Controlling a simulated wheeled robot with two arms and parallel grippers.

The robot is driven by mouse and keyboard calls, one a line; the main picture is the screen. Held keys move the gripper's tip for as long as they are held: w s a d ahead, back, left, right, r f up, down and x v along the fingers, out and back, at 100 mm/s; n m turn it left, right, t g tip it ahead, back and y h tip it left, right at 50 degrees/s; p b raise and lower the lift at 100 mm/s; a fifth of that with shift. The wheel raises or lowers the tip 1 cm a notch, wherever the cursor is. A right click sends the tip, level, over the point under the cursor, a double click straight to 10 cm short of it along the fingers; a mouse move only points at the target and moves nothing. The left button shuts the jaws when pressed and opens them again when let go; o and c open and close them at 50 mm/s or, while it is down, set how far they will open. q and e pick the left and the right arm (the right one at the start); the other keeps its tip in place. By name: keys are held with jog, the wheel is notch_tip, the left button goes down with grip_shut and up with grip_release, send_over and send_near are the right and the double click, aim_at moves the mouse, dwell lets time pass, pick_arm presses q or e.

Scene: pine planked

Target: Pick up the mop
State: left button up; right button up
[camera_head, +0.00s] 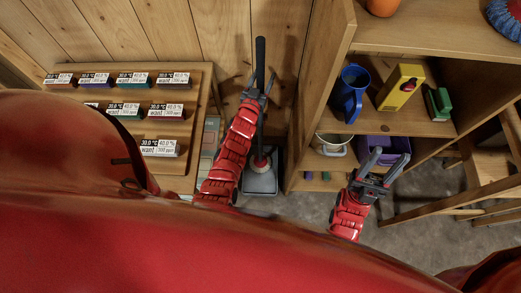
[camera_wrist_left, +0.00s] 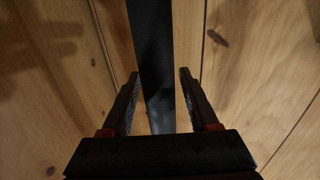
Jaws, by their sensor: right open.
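The mop (camera_head: 260,58) stands upright against the plank wall, its dark handle rising above my left gripper. Its reddish lower end is near a grey bucket-like base (camera_head: 261,183), partly hidden by my left arm. My left gripper (camera_head: 257,90) is at the upper handle. In the left wrist view, the black handle (camera_wrist_left: 152,45) passes between the two fingers of the gripper (camera_wrist_left: 160,75), with narrow gaps at its sides; the fingers look open around it. My right gripper (camera_head: 386,160) is open and empty in front of the low shelf.
A wooden shelf unit (camera_head: 340,60) stands right of the mop, holding a blue pitcher (camera_head: 349,93), a yellow box (camera_head: 401,87), a white pot (camera_head: 332,145) and a purple bin (camera_head: 397,145). A board with several labelled blocks (camera_head: 190,95) is at left. A wooden chair (camera_head: 490,170) stands at right.

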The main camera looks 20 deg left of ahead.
pick_arm(q)
grip_shut()
